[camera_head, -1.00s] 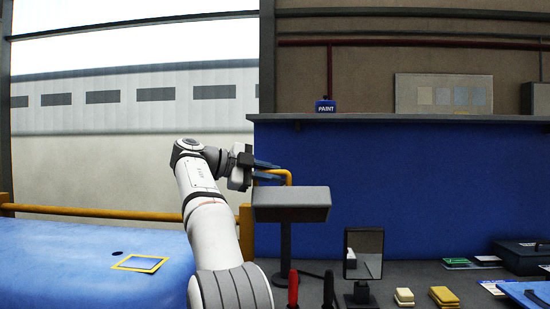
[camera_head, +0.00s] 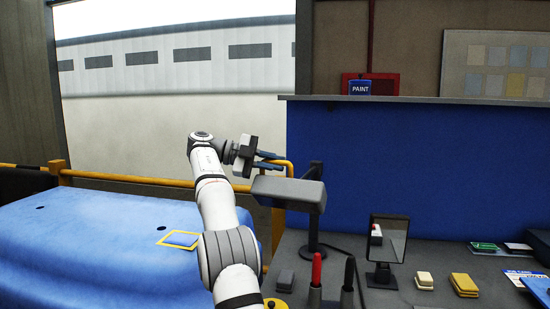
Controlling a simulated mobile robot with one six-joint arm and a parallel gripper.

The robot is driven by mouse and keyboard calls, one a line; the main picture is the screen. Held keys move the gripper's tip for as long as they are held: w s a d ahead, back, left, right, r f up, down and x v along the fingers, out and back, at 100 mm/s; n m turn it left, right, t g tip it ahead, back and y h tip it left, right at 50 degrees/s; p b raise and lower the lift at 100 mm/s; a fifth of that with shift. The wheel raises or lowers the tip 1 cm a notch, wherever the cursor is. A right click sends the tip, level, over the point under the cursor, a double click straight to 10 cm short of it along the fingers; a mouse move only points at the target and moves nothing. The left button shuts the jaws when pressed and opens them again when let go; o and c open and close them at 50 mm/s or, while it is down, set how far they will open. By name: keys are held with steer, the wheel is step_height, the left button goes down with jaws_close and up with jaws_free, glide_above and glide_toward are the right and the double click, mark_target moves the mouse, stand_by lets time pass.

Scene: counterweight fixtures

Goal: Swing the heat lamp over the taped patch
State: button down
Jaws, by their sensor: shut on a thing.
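The heat lamp has a dark grey box-shaped head (camera_head: 290,193) on an upright post (camera_head: 314,232), with a bent yellow handle (camera_head: 291,169) at its far left side. The head now reaches left of the post. My gripper (camera_head: 272,160) is at the upper left of the lamp head, its blue fingers shut on the yellow handle. The contact itself is small in the picture. The taped patch (camera_head: 180,239), a yellow-edged square, lies on the blue panel at the left. The lamp head is to the right of the patch, apart from it, with my arm between them in the picture.
The blue panel (camera_head: 95,240) has small dark holes. Two upright handles, red (camera_head: 316,270) and black (camera_head: 349,274), stand before the lamp post. A yellow rail (camera_head: 125,180) runs behind the panel.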

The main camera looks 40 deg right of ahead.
steer(key=shift+f, duration=0.1)
steer(key=c, duration=1.4)
jaws_free()
steer(key=shift+d, duration=0.1)
steer(key=w+a+r+p, duration=0.1)
steer(key=p, duration=0.2)
steer(key=p+v, duration=0.2)
steer(key=p, duration=0.2)
steer(key=shift+r, duration=0.1)
steer(key=p+v, duration=0.1)
steer(key=p, duration=0.2)
steer(key=p+v, duration=0.1)
steer(key=p, duration=0.2)
steer(key=p+v, duration=0.2)
steer(key=p, duration=0.2)
steer(key=shift+a+f, duration=0.15)
steer(key=shift+f, duration=0.15)
